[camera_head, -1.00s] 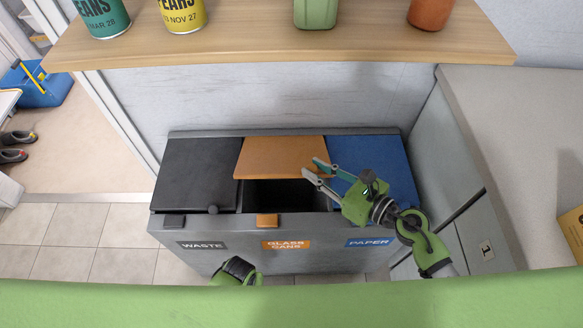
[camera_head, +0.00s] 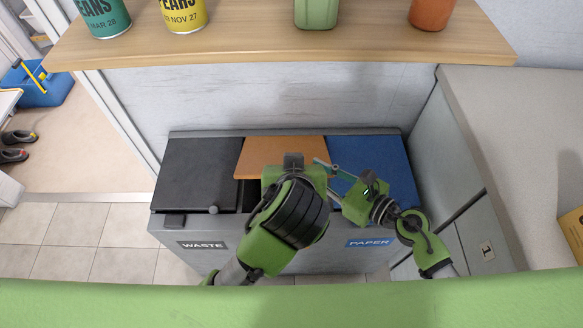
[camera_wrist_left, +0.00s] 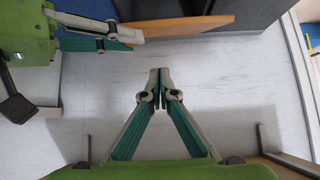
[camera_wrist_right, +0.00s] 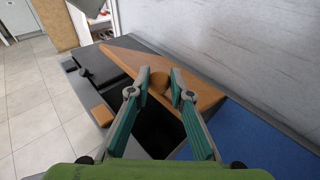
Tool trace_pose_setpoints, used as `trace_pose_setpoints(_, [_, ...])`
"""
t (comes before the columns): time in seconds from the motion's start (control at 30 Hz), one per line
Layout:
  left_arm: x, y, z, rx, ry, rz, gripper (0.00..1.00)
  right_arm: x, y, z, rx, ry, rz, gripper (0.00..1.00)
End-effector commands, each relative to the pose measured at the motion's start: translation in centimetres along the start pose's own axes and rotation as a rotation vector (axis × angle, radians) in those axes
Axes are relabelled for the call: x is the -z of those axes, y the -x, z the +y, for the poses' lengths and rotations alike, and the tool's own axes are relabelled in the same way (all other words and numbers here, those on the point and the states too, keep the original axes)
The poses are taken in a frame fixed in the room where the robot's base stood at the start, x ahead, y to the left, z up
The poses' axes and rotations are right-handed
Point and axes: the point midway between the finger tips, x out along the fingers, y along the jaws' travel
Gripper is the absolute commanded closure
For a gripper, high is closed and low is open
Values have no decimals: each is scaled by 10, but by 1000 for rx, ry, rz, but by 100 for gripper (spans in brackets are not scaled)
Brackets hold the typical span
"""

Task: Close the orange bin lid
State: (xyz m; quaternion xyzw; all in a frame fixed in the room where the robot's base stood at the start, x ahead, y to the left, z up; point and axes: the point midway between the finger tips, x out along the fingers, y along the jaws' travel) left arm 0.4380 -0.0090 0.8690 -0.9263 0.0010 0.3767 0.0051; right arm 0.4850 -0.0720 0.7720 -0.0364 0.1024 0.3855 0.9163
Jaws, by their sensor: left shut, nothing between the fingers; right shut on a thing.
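The orange lid (camera_head: 282,150) is partly raised over the middle opening of the bin unit. In the right wrist view the lid (camera_wrist_right: 185,85) slants over a dark gap, with a small round orange knob (camera_wrist_right: 159,82) on it. My right gripper (camera_wrist_right: 160,85) is shut on that knob; its fingers also show against the lid's end in the left wrist view (camera_wrist_left: 135,35). My left gripper (camera_wrist_left: 160,78) is shut and empty, apart from the lid (camera_wrist_left: 190,25). In the head view my left arm covers the lid's front part and the opening.
The black waste lid (camera_head: 195,175) and blue paper lid (camera_head: 375,165) lie shut on either side. A wooden shelf (camera_head: 250,48) with cans and pots overhangs behind. A grey cabinet (camera_head: 465,185) stands close at the right.

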Motion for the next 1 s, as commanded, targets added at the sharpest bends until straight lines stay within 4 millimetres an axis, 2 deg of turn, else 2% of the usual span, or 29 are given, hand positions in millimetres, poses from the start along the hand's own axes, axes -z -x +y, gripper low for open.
trace_pose_setpoints(0.07, [5,1,-1,0,9,13,100,1,0,-1,2,1,2,100])
trace_pose_setpoints(0.17, [6,-8,-1,2,10,17,100,1,0,-1,2,1,1,100])
trace_pose_setpoints(0.6, [7,-98,-2,2,9,14,100,0,0,-1,3,1,0,100])
trace_pose_setpoints(0.8, [-23,-104,-1,-1,7,13,100,0,0,-2,4,1,0,100])
trace_pose_setpoints(1.0, [-32,-106,0,-2,9,15,100,0,0,-2,4,2,-1,100])
